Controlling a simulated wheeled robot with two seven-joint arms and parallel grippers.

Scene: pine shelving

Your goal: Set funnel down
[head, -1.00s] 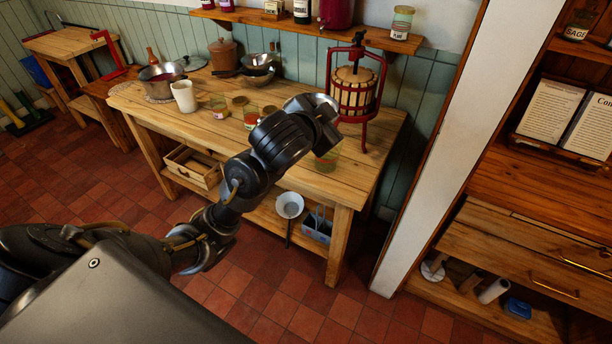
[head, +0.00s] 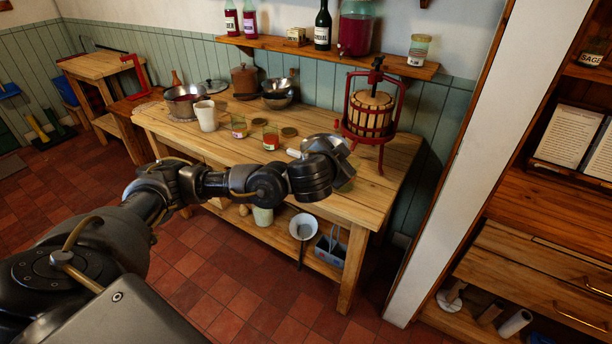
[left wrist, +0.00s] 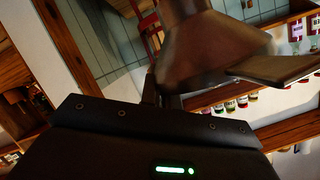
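The funnel (left wrist: 210,48) is a dull metal cone with a narrower neck, large and close in the left wrist view. It sits between the fingers of my left gripper (left wrist: 195,82), which appear closed on it. In the head view my left gripper (head: 345,163) is over the right part of the wooden workbench (head: 400,153), in front of the red fruit press (head: 370,115). My right gripper is not in view.
Jars (head: 270,138) and a cream mug (head: 206,116) stand left of my gripper. Bowls (head: 278,95) and a pot (head: 185,102) stand farther back. A wall shelf (head: 330,58) with bottles hangs above. Bare bench top lies right of the press.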

